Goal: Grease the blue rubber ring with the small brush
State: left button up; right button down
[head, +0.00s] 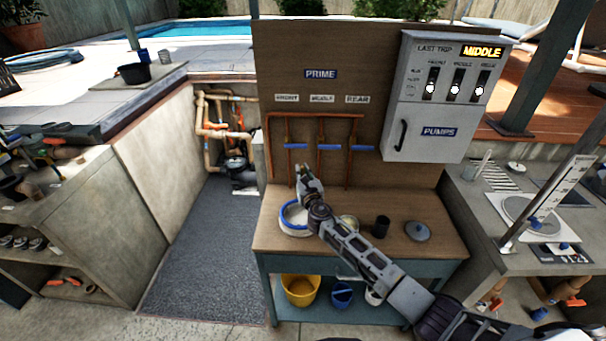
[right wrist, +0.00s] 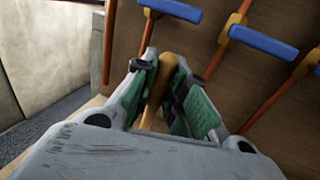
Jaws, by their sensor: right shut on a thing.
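The blue rubber ring (head: 284,217) shows as a blue band around a round white thing at the left of the wooden bench. My right gripper (head: 307,178) is above and just right of it, partly in front of the ring. In the right wrist view the green-padded fingers are shut on a slim tan piece (right wrist: 161,80), which looks like the handle of the small brush. Its bristles are hidden, and I cannot tell whether it touches anything. My left gripper is not in view.
On the bench (head: 445,243) stand a dark cup (head: 382,226), a grey lid with a blue knob (head: 417,231) and a pale round dish (head: 349,222), partly behind my arm. Copper pipes with blue valve handles (head: 331,147) rise behind. A yellow bucket (head: 300,290) is below.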

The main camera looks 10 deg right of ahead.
jog(key=shift+w+a, duration=0.2)
jog(key=shift+a, duration=1.05)
dwell(0.4)
jog(key=shift+s+a, duration=0.15)
jog(key=shift+a, duration=1.1)
dwell(0.9)
jog(key=shift+s+a, duration=0.3)
jog(key=shift+a, duration=0.3)
dwell(0.5)
jog(key=shift+s+a+p, duration=0.3)
jog(key=shift+a+p, duration=0.1)
jog(key=shift+a, duration=0.05)
dwell(0.3)
jog(key=shift+s+a, duration=0.5)
dwell(0.8)
jog(key=shift+r+p, duration=0.1)
jog(key=shift+p, duration=0.2)
